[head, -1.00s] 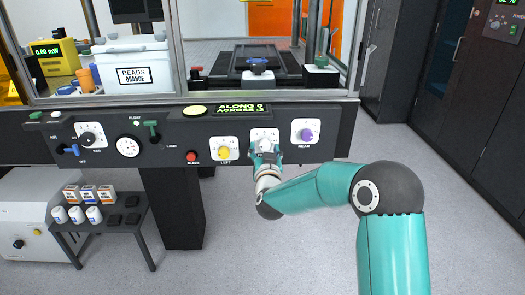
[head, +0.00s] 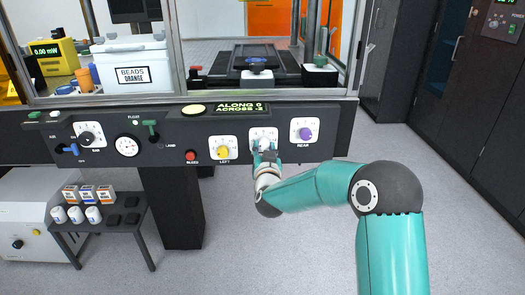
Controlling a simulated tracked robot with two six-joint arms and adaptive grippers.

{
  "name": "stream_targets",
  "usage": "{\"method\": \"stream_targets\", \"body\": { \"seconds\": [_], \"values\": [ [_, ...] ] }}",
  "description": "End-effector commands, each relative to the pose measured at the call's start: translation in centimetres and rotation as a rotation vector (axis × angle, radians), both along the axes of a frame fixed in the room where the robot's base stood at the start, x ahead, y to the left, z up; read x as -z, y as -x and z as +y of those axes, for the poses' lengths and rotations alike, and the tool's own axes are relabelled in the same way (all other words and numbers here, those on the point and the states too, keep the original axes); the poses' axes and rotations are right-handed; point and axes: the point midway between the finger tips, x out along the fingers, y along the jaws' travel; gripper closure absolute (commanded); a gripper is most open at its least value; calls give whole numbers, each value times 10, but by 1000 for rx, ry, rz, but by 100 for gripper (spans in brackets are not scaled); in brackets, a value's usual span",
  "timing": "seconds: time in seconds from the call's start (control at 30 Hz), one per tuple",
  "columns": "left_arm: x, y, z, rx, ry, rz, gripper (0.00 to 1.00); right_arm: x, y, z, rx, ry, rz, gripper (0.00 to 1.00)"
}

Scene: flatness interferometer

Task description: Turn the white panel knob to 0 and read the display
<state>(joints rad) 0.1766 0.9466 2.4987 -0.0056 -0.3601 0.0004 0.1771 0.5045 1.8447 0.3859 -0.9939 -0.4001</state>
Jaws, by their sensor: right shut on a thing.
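The white knob (head: 264,143) sits on a white plate on the dark front panel, between the yellow knob labelled LEFT and the purple knob labelled REAR. My right gripper (head: 265,152) is at this knob, shut on it, and covers the lower part of the knob and its plate. The knob's pointer and scale are too small to read. The display (head: 241,107) above it shows "ALONG 0" and "ACROSS -2" in green. My left gripper is not in view.
The yellow knob (head: 223,152) and red BLEED button (head: 191,155) lie left of my right gripper; the purple knob (head: 305,134) lies close on its right. A gauge (head: 127,146) and levers are farther left. The floor at right is clear.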

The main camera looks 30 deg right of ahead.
Motion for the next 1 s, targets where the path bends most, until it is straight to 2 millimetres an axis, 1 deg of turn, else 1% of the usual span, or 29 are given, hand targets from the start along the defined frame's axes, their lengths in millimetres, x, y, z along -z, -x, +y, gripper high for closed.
{"method": "stream_targets", "body": {
  "seconds": [0.17,0.37,0.6,1.0],
  "values": [
    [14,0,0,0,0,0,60,0,-2,1,-5,-51,-42,99],
    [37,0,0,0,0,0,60,1,-2,1,-5,-166,-115,98],
    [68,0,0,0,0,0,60,1,-2,0,-5,-352,-229,98],
    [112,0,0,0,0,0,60,0,-1,0,-5,-678,-428,98]
  ]
}}
